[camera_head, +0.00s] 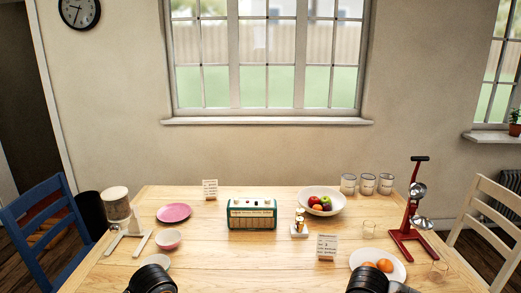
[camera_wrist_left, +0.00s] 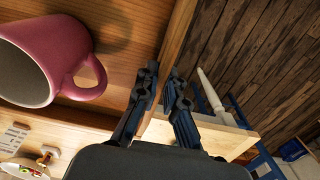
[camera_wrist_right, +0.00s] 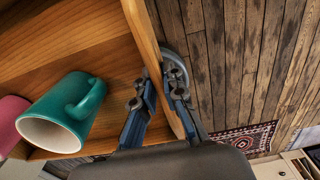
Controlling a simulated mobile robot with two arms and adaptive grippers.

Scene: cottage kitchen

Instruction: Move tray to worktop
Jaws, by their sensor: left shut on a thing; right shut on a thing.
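The tray is wooden, with raised walls. In the left wrist view my left gripper (camera_wrist_left: 161,78) is shut on its wall (camera_wrist_left: 181,28), one finger on each side. In the right wrist view my right gripper (camera_wrist_right: 174,75) is shut on another part of the wall (camera_wrist_right: 143,35). A pink mug (camera_wrist_left: 35,70) stands in the tray by the left gripper. A teal mug (camera_wrist_right: 65,118) stands in it by the right gripper, with a pink mug (camera_wrist_right: 10,122) beyond. The head view shows only dark parts of my arms at its bottom edge; the tray is out of that view.
A wooden table (camera_head: 205,262) fills the lower head view, holding a radio (camera_head: 252,214), fruit bowl (camera_head: 336,206), red juice press (camera_head: 408,236), orange plate (camera_head: 392,256) and pink plate (camera_head: 174,212). A blue chair (camera_head: 48,222) and a cream chair (camera_head: 482,222) flank it.

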